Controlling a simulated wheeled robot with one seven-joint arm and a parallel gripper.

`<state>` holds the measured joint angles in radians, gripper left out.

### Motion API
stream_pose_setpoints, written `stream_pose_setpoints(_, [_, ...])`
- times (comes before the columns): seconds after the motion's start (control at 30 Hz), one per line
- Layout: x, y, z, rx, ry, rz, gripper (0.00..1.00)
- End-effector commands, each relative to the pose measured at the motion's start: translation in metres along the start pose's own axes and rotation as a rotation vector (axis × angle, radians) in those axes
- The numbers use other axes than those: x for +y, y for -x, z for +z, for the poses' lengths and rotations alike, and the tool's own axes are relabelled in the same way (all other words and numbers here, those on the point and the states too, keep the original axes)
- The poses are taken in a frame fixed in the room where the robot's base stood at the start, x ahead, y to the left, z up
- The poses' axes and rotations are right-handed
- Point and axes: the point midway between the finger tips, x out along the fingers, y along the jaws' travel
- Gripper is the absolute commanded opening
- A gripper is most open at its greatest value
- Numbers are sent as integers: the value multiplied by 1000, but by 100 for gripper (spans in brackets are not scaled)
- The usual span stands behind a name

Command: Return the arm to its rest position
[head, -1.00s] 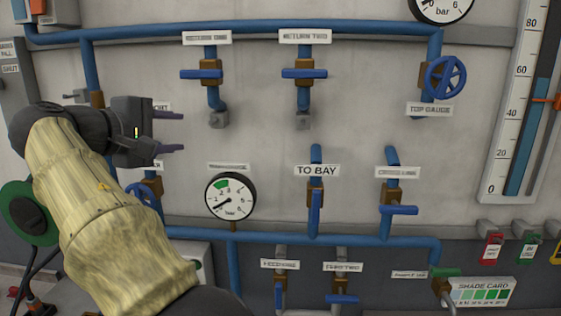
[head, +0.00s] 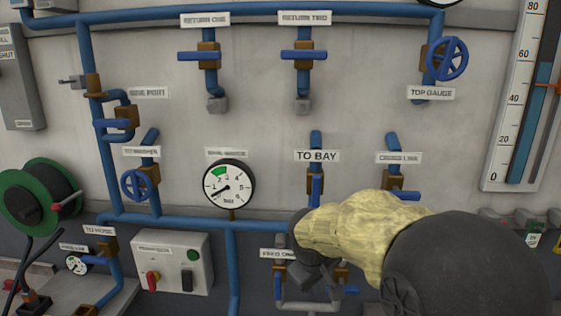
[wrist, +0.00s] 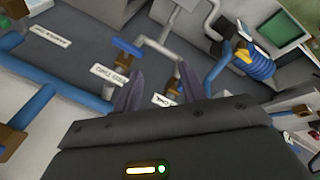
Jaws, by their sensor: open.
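My gripper shows in the wrist view (wrist: 160,88) with its two dark fingers apart and nothing between them. In the head view my arm, in a yellowish sleeve, reaches in from the lower right. It is folded low in front of the lower valves, and the gripper end (head: 318,278) points downward there. The fingertips are hard to make out in that view. The arm covers part of the lower valve row and the lower right of the pipework.
Behind stands a wall of blue pipes with a TO BAY valve (head: 316,185), a round dial gauge (head: 229,186) and a blue handwheel (head: 446,58). A green hose reel (head: 40,195) and a switch box (head: 172,262) are at left. The upper wall in front is clear of my arm.

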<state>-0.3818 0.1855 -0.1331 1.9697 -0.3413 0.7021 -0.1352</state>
Motion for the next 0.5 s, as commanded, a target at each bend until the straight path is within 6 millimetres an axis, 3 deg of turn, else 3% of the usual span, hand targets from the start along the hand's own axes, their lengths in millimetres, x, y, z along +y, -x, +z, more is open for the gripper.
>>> stream_pose_setpoints(0.03, [-4,-12,24,-11,-64,-33,42])
stream_pose_setpoints(0.3, [-42,-50,132,-51,-422,-160,42])
stream_pose_setpoints(0.4, [-56,-58,164,-65,-541,-182,42])
stream_pose_setpoints(0.5, [-64,-61,184,-73,-615,-191,42])
